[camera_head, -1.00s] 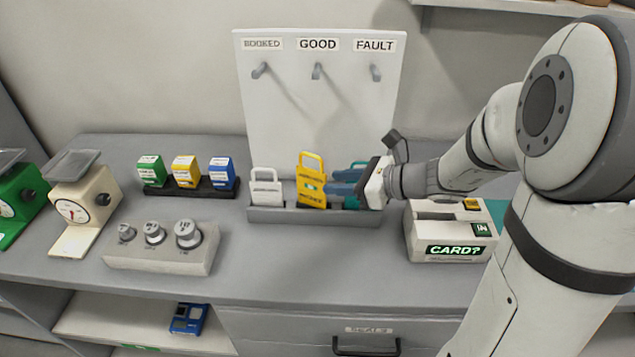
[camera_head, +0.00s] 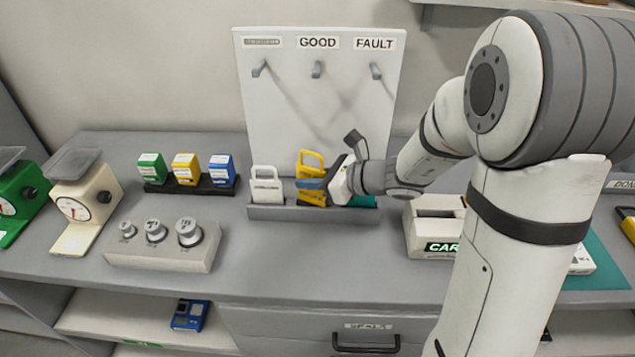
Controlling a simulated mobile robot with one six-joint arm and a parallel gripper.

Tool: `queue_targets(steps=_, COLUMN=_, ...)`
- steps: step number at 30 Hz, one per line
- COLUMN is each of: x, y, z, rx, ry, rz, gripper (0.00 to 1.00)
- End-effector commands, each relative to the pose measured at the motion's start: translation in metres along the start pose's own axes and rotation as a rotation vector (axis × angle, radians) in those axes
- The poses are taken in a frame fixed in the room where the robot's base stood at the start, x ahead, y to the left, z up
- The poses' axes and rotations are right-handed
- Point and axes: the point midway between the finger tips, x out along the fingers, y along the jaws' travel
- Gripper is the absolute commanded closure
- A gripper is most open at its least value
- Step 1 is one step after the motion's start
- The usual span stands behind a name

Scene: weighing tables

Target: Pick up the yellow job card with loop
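The yellow job card with its loop on top (camera_head: 311,160) stands upright in the grey card rack (camera_head: 290,212), right of a white card. My gripper (camera_head: 312,185) reaches in from the right at the yellow card. One dark blue finger crosses the front of the card's body, below the loop. The other finger is not clearly visible, so I cannot tell whether the fingers have closed on the card. The card's lower right part is hidden by my gripper.
A white card (camera_head: 266,186) stands left of the yellow one, and a teal card (camera_head: 362,202) is partly hidden behind my gripper. A white board with pegs (camera_head: 290,100) rises behind the rack. A card box (camera_head: 422,235) stands to the right, weights (camera_head: 188,232) to the left.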

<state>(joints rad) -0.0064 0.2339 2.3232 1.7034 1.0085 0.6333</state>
Motion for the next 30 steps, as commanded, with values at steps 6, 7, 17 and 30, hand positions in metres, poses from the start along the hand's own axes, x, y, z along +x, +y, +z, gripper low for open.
queue_targets(steps=6, x=0.0, y=0.0, z=0.0, rx=0.0, ry=0.0, rz=0.001, gripper=0.98)
queue_targets(steps=7, x=0.0, y=0.0, z=0.0, rx=0.0, ry=0.0, rz=0.001, gripper=1.0)
queue_targets(steps=17, x=0.0, y=0.0, z=0.0, rx=0.0, ry=0.0, rz=0.001, gripper=1.0)
queue_targets(steps=30, x=-0.024, y=0.0, z=0.059, rx=-0.007, ry=-0.003, rz=0.0, gripper=1.0)
